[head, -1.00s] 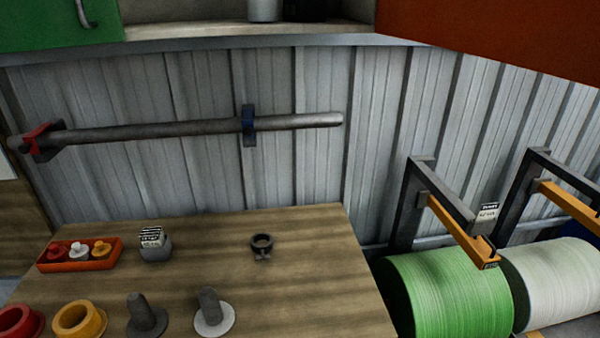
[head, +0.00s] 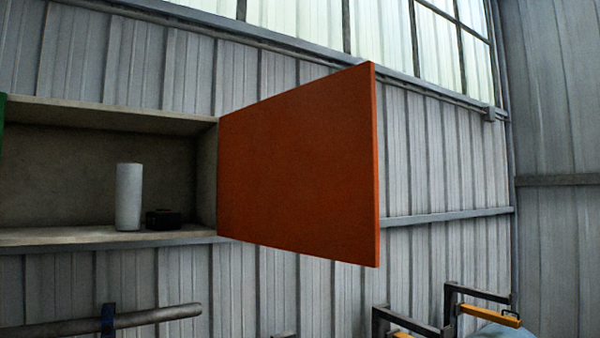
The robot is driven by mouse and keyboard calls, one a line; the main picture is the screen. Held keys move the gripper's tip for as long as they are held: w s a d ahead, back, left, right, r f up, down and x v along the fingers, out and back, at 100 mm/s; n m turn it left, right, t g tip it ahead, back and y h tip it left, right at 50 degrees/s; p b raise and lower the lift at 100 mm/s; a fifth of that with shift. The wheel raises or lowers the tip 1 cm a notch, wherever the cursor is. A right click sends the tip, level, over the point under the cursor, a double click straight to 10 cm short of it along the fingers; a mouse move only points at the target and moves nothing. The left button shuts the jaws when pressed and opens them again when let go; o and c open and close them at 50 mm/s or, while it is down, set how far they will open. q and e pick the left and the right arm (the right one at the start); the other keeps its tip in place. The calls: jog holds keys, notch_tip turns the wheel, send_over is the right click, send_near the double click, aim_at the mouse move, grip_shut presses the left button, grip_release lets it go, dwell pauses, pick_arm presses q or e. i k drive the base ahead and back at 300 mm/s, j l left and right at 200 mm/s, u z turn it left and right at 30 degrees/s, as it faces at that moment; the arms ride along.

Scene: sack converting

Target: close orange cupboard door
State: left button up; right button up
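The orange cupboard door (head: 298,170) stands wide open in the middle of the head view. It is hinged at the right end of the wall cupboard (head: 110,115) and swings out toward me and to the right. Its free edge is the tall right edge, nearest to me. I see no handle on the face that shows. The cupboard's right part is open, with a white cylinder (head: 129,197) and a small black object (head: 163,219) on its bottom shelf. Neither of my grippers shows in the head view.
A strip of green (head: 2,140) shows at the far left edge by the cupboard. Below are a grey wall bar (head: 150,317) and dark frames with yellow arms (head: 490,313) at lower right. The space in front of the door looks clear.

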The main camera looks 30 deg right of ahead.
aim_at(298, 167)
jog(key=l+u, duration=0.1)
jog(key=u, duration=0.3)
jog(key=l+u, duration=0.15)
jog(key=u, duration=0.25)
jog(key=l+u, duration=0.15)
jog(key=u, duration=0.25)
jog(key=l, duration=1.45)
jog(key=i+l, duration=0.1)
jog(key=l, duration=1.4)
jog(key=k+j, duration=0.1)
jog(key=j, duration=0.25)
jog(key=k+j+z, duration=0.1)
jog(key=j, duration=0.25)
jog(key=k+j, duration=0.1)
jog(key=j, duration=0.25)
jog(key=k+j+z, duration=0.1)
jog(key=j, duration=0.25)
jog(key=k+j+z, duration=0.1)
jog(key=k, duration=0.3)
jog(key=k+j, duration=0.3)
jog(key=k+l+z, duration=0.1)
jog(key=k+l, duration=0.1)
jog(key=k, duration=0.1)
